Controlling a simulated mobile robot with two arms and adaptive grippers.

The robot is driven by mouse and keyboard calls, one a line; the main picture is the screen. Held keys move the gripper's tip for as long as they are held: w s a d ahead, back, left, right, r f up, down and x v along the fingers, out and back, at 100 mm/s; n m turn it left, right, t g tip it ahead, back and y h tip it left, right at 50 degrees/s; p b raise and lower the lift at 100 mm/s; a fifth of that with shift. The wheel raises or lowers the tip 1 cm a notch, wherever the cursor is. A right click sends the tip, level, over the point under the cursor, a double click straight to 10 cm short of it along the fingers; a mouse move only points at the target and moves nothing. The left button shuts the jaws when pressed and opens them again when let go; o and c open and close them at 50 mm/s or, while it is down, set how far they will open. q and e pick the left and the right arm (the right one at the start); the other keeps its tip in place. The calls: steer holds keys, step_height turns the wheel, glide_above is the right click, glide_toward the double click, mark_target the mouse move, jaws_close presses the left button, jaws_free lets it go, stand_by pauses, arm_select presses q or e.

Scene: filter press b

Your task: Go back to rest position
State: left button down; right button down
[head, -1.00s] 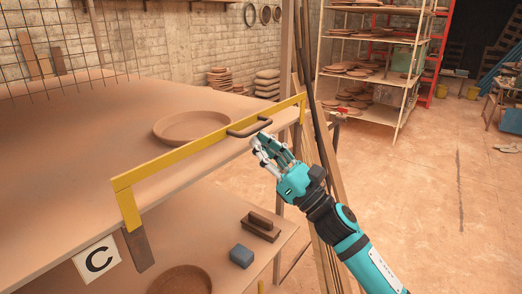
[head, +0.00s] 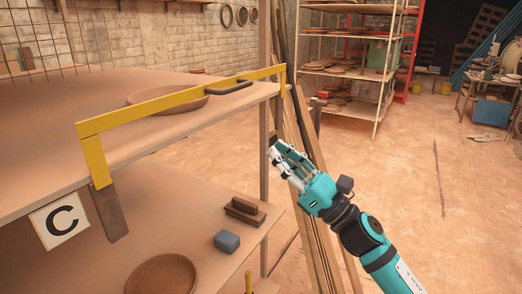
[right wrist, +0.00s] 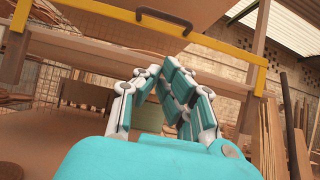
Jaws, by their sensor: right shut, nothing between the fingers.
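My right gripper (head: 277,150) is shut and empty. In the head view it is in the air just right of the table's front right corner, below the yellow bar's level and apart from it. The yellow bar (head: 160,109) runs along the upper table's front edge, with a dark handle (head: 229,87) on it. In the right wrist view, the fingers (right wrist: 165,65) point up toward the yellow bar (right wrist: 90,40) and its dark handle (right wrist: 163,17). My left gripper is not in view.
A clay plate (head: 138,97) lies on the upper table (head: 50,125). The lower shelf holds a blue block (head: 227,241), a wooden float (head: 244,211) and a round clay dish (head: 160,275). Long poles (head: 312,220) lean beside the table. Open floor (head: 400,180) lies to the right.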

steer(key=w+d+f+m+t+h, duration=0.1)
steer(key=w+d+f+m+h, duration=0.25)
steer(key=f+m, duration=0.35)
steer(key=w+d+f+m+t+h, duration=0.2)
steer(key=f+m+h, duration=0.25)
steer(key=f, duration=0.55)
steer(key=w+d+f+m+t+h, duration=0.1)
steer(key=w+d+f+m+h, duration=0.15)
steer(key=f+m, duration=0.45)
steer(key=s+d+f+m+g+h, duration=0.2)
steer(key=s+f+m, duration=0.15)
steer(key=f, duration=0.65)
steer(key=s+d+f+m+g+h, duration=0.1)
steer(key=s+d+f+m+h, duration=0.2)
steer(key=f, duration=0.8)
steer(key=s+d+f+m+g+h, duration=0.15)
steer(key=f+m, duration=0.35)
steer(key=f, duration=0.5)
steer(key=s+d+f+m+g+h, duration=0.25)
steer(key=s+f+m+g, duration=0.5)
steer(key=s+f, duration=1.55)
steer(key=s+a+f+m+g, duration=0.1)
steer(key=s+f+m+g, duration=0.1)
steer(key=s, duration=1.1)
steer(key=s+a+f+m+g, duration=0.1)
steer(key=s+f+m+g, duration=0.2)
steer(key=s, duration=1)
steer(key=shift+s+f+m+g, duration=0.25)
steer(key=shift+f+m+g, duration=0.05)
steer(key=shift+f+m, duration=0.6)
